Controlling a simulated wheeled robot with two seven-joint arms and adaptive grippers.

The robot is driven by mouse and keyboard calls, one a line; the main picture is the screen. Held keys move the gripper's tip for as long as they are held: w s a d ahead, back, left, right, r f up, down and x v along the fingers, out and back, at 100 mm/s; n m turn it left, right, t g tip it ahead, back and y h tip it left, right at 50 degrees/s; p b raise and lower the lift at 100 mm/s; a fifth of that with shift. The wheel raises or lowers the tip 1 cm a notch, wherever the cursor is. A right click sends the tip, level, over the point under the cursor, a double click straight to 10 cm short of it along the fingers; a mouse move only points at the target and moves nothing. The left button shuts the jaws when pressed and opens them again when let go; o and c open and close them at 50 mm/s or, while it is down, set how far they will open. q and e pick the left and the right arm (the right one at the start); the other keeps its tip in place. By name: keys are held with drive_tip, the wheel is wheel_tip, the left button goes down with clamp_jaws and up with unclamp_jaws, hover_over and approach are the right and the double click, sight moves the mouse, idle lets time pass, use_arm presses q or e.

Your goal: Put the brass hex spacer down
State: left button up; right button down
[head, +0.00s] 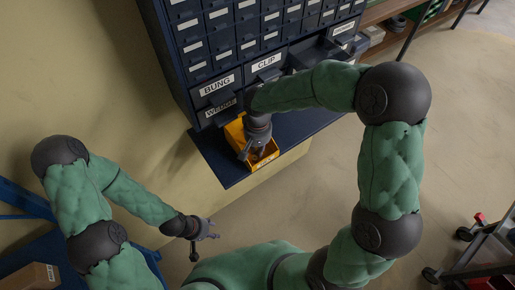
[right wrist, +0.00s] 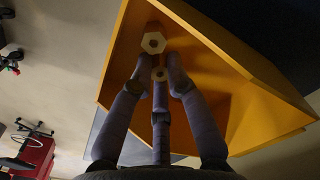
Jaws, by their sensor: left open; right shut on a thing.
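My right gripper (head: 258,150) reaches down into a yellow bin (head: 234,129) on the dark blue shelf below the drawers. Whether the held spacer touches the bin cannot be told. My left gripper (head: 207,229) is open and empty, low on the left, away from the bin.
The drawer cabinet (head: 225,60) stands behind the bin, with labelled drawers and an open one to the right. The blue shelf (head: 218,165) has bare room around the bin. A cardboard box (head: 30,277) is at the lower left; a trolley (head: 480,255) stands at the right.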

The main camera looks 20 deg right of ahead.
sight(257, 150)
drive_tip(key=shift+r, duration=0.1)
drive_tip(key=c, duration=1.2)
unclamp_jaws()
drive_tip(key=shift+r, duration=0.2)
wheel_tip(257, 150, up, 12)
drive_tip(key=shift+f+p, duration=0.15)
drive_tip(key=shift+p, duration=1.05)
drive_tip(key=shift+s+f, duration=0.1)
